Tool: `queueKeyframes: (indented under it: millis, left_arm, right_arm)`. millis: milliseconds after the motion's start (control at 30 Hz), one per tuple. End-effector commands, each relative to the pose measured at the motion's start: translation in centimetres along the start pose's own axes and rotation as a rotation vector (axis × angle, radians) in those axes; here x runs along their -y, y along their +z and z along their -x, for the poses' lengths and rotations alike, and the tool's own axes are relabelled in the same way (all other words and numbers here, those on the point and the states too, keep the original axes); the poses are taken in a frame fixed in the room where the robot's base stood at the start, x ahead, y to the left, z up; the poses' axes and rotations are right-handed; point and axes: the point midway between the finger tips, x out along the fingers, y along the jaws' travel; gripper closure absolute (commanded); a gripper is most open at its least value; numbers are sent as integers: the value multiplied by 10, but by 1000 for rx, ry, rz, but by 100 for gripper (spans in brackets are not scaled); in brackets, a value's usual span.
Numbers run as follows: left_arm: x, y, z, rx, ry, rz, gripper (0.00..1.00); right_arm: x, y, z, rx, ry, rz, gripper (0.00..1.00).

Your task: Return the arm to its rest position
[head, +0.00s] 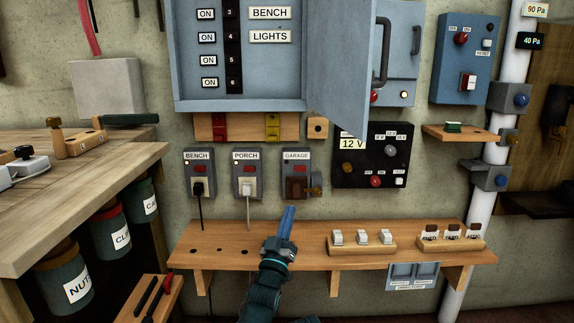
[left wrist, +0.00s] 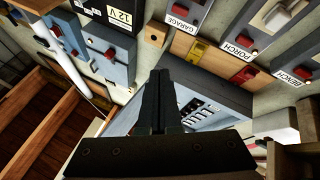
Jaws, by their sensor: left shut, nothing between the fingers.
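My left gripper (head: 288,222) is shut and empty in the head view. It points up over the wooden shelf (head: 220,262), below the GARAGE outlet (head: 297,172). My right gripper is in neither view.
The BENCH outlet (head: 199,173) holds a black plug and the PORCH outlet (head: 247,174) a white one. An open breaker panel (head: 185,104) hangs above, its door swung out to the right. White switches (head: 362,237) stand on the shelf. A workbench (head: 90,175) is at left.

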Motion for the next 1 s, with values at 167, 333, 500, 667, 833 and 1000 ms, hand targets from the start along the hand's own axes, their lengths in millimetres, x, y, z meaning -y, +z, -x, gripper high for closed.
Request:
queueKeyframes:
  millis: [167,333,500,667,833,1000]
  left_arm:
    - [5,24,5,160,-58,-31,100]
    - [13,58,22,386,-130,-77,100]
    - [23,100,69,737,-219,-146,100]
    - [28,125,139,1103,-284,-212,100]
    - [25,125,223,1484,-326,-269,100]
    - [17,106,289,1778,-341,-301,100]
  right_arm:
    - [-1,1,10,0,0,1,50]
    - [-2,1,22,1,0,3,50]
    - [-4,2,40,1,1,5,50]
    - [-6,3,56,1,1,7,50]
    - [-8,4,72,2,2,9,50]
    - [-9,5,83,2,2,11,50]
